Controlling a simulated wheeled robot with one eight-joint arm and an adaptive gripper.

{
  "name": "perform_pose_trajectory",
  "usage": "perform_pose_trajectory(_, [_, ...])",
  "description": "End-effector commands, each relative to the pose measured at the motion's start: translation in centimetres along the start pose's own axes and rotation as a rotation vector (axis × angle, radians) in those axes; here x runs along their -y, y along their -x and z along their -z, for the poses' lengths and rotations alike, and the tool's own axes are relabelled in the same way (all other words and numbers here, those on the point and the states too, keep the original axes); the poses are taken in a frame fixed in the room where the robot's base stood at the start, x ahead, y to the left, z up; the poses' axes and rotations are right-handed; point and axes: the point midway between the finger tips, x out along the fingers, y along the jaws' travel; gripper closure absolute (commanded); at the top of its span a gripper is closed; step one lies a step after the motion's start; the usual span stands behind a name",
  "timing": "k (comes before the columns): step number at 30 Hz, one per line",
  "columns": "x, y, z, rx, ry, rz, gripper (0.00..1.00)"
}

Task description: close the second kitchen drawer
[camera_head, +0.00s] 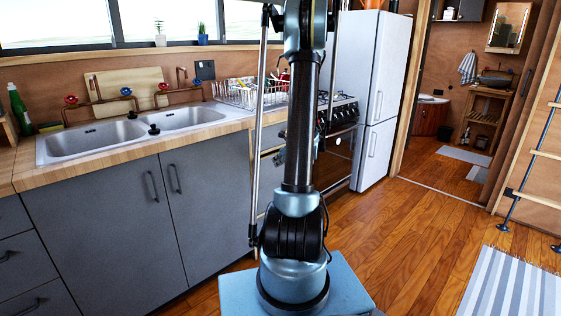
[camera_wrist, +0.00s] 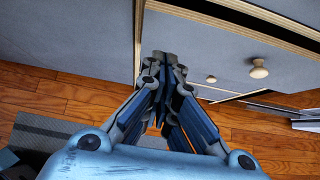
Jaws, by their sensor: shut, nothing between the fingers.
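In the wrist view my gripper (camera_wrist: 165,58) is shut and empty. Its fingertips are in front of grey drawer fronts, just right of a vertical plywood edge (camera_wrist: 138,40). I cannot tell whether they touch anything. A grey drawer front (camera_wrist: 205,45) with a round pale knob (camera_wrist: 258,68) is right of the fingertips. A plywood-edged rim (camera_wrist: 245,18) runs above it, as on a drawer standing out. A smaller knob (camera_wrist: 211,79) shows lower down. Which of these is the second drawer is unclear. In the head view, my gripper is out of sight.
In the head view, grey drawers (camera_head: 22,262) are at lower left, beside cupboard doors (camera_head: 125,225) under the sink (camera_head: 95,140). A stove (camera_head: 338,140) and white fridge (camera_head: 378,95) stand beyond my arm. Wooden floor (camera_head: 410,235) is clear at right, near a striped rug (camera_head: 515,285).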

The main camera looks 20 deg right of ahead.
Motion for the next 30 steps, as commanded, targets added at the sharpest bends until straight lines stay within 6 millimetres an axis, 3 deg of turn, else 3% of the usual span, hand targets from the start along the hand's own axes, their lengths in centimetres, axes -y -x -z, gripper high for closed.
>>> perform_pose_trajectory(9, [-0.1,-4.1,-0.1,0.0,0.001,-0.002,1.0])
perform_pose_trajectory(15, [-0.1,-5.9,-2.0,0.0,0.0,-0.001,1.0])
perform_pose_trajectory(30, [0.0,-6.7,-2.8,0.0,0.0,0.0,1.0])
